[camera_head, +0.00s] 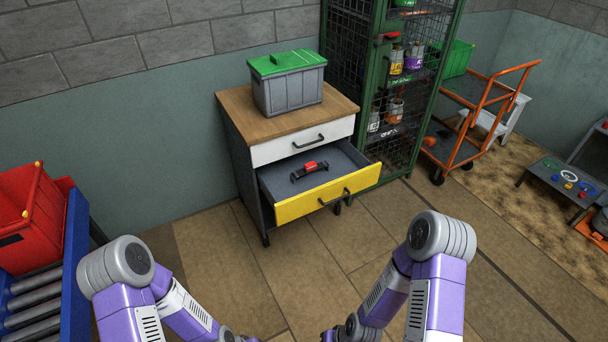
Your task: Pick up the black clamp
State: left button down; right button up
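The black clamp (300,175) with a red part (310,166) lies in the open drawer of a small cabinet. The drawer has a yellow front (325,194) with a dark handle and is pulled out towards me. My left arm comes in from the lower left and my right arm from the lower right. Both reach down to the bottom edge of the picture, well short of the drawer. Both gripper fingers lie below the frame, so neither gripper can be seen.
A grey bin with a green lid (287,88) stands on the wooden cabinet top (243,105). A green mesh cage (360,60) stands close on the right, with an orange cart (470,140) beyond. A red crate (30,225) sits at left. Floor before the drawer is clear.

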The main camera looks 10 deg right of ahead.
aim_at(310, 166)
jog(key=u, duration=0.95)
jog(key=i, duration=2.2)
jog(key=z, duration=0.85)
